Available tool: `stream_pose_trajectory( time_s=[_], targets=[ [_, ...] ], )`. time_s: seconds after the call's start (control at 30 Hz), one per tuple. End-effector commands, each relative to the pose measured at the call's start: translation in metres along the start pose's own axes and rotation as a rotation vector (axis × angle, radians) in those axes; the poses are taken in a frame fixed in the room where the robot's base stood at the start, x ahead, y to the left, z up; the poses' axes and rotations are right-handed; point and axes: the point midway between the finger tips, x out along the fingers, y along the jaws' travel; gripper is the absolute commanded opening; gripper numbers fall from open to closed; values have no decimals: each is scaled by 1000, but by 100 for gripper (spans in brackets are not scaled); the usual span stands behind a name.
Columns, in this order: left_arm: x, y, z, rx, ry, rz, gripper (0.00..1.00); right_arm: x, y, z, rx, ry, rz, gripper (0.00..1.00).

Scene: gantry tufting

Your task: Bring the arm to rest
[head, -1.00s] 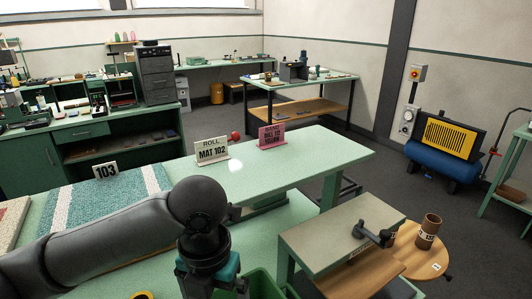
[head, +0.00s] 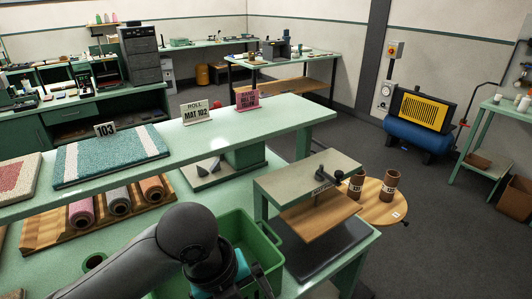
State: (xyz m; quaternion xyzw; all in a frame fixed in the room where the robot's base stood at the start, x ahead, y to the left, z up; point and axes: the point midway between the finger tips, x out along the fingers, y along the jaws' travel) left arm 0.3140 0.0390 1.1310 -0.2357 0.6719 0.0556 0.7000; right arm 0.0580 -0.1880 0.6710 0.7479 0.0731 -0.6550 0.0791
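My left arm (head: 140,265) comes in from the lower left, dark grey, with its rounded joint in front of the green bin (head: 262,250). My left gripper (head: 238,282) is at the bottom edge, over or in front of the bin. Its fingertips are cut off or hidden, and nothing is seen in its hold. I cannot tell whether it touches the bin. My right arm and gripper are not in view.
A raised pale green shelf (head: 230,137) carries mat 103 (head: 108,155) and signs. Below it, yarn rolls (head: 117,200) lie in a wooden rack. To the right stand a small press-like table (head: 290,180) and two brown tubes (head: 390,188) on a round wooden top.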

Motion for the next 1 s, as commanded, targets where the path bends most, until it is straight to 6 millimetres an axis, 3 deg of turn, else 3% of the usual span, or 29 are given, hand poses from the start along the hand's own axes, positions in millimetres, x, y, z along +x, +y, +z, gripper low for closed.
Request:
stream_pose_trajectory(
  time_s=[0.23,0.43,0.7,1.0],
  targets=[
    [24,-5,-20,-605,24,-162,100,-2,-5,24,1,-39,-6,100],
    [38,15,-24,-1148,32,-243,100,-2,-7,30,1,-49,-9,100],
    [55,82,-28,-1874,-39,-288,100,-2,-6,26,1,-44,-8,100],
    [60,164,-44,-2417,-217,-311,100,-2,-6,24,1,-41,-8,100]
  ],
)
